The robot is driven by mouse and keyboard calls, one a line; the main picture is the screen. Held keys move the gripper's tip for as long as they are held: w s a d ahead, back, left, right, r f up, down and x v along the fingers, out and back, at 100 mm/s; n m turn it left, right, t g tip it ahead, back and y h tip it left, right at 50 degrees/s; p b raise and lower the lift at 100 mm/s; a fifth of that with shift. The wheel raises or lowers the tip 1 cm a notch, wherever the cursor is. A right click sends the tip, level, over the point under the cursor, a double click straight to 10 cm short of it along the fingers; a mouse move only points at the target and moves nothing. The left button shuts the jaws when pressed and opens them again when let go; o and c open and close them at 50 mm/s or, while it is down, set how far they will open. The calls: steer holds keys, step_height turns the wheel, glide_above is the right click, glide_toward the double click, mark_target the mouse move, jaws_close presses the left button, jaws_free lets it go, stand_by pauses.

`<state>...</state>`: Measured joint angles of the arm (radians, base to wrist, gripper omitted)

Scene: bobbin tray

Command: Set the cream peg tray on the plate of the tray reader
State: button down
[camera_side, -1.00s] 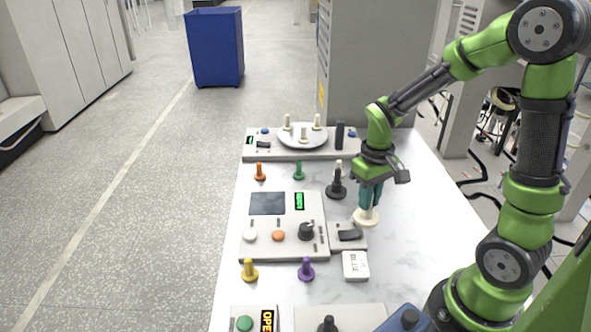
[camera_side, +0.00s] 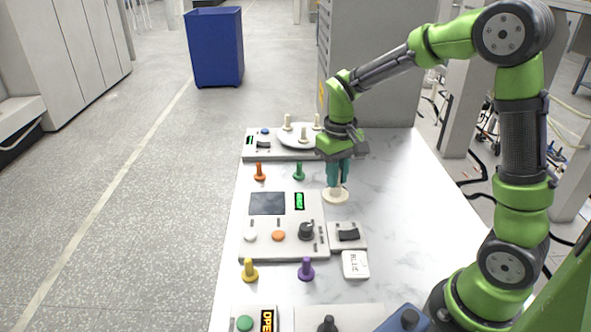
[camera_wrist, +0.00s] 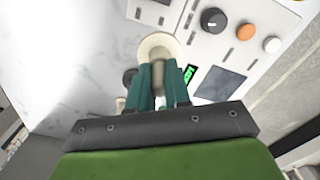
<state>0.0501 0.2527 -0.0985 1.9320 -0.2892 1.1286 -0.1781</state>
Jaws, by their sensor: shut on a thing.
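My gripper (camera_side: 337,184) has teal fingers shut on the peg of the cream peg tray (camera_side: 336,197), a round cream disc with an upright post. In the wrist view the disc (camera_wrist: 160,46) shows beyond the fingertips (camera_wrist: 160,85), beside the control panel. I cannot tell how far it is above the table. No device is clearly labelled as the tray reader. At the back, a unit (camera_side: 262,155) bears a round white plate (camera_side: 290,142) with cream pegs standing on it. My gripper is in front of that plate and to its right, partly covering it.
The panel (camera_side: 262,226) with a screen and knob lies left of my gripper. Orange (camera_side: 260,172), green (camera_side: 299,171), yellow (camera_side: 250,270) and purple (camera_side: 306,269) pegs stand around it. A black object (camera_wrist: 130,75) is close beside the fingers in the wrist view. The table's right side is clear.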

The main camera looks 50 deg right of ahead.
steer(key=w+a+f, duration=0.1)
steer(key=w+a, duration=0.2)
steer(key=w, duration=0.5)
steer(key=w+a+f, duration=0.2)
steer(key=w+a, duration=0.2)
steer(key=w, duration=0.4)
steer(key=shift+a+f, duration=0.15)
steer(key=shift+a, duration=0.05)
steer(key=shift+w+f, duration=0.1)
steer(key=shift+f, duration=0.15)
steer(key=shift+f, duration=1.15)
steer(key=c, duration=1)
jaws_free()
